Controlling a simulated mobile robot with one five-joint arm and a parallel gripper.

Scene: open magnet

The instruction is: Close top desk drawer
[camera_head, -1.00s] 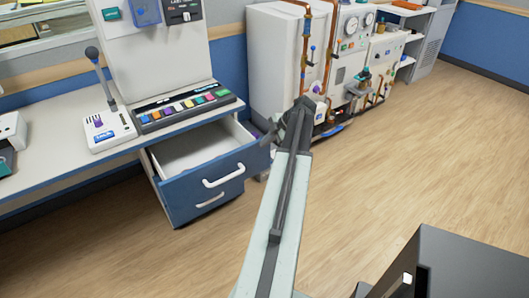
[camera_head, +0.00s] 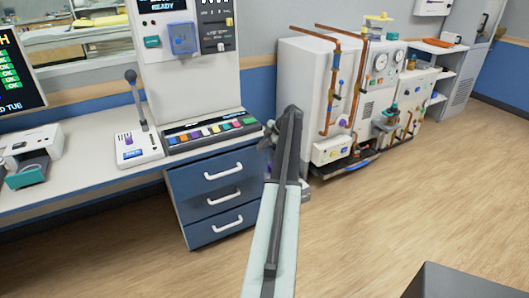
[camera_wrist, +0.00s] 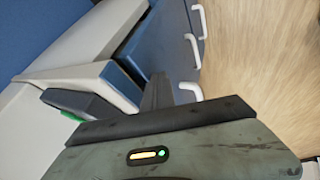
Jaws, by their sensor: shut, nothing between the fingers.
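The top desk drawer (camera_head: 205,172) is the uppermost of three blue drawers with white handles. In the head view its front looks flush with the drawers below, and no open interior shows. Its white handle (camera_head: 224,171) faces out. My gripper (camera_head: 270,138) is just right of the drawer unit, near the desk's right end, partly hidden by my arm. In the wrist view my gripper's dark fingers (camera_wrist: 158,88) are together and empty, close beside the blue drawer fronts (camera_wrist: 158,45). I cannot tell whether they touch.
The white desk (camera_head: 80,173) carries a joystick box (camera_head: 137,148) and a panel of coloured buttons (camera_head: 212,132). A white cabinet with copper pipes (camera_head: 330,90) stands to the right behind my gripper. The wooden floor (camera_head: 400,210) at right is clear.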

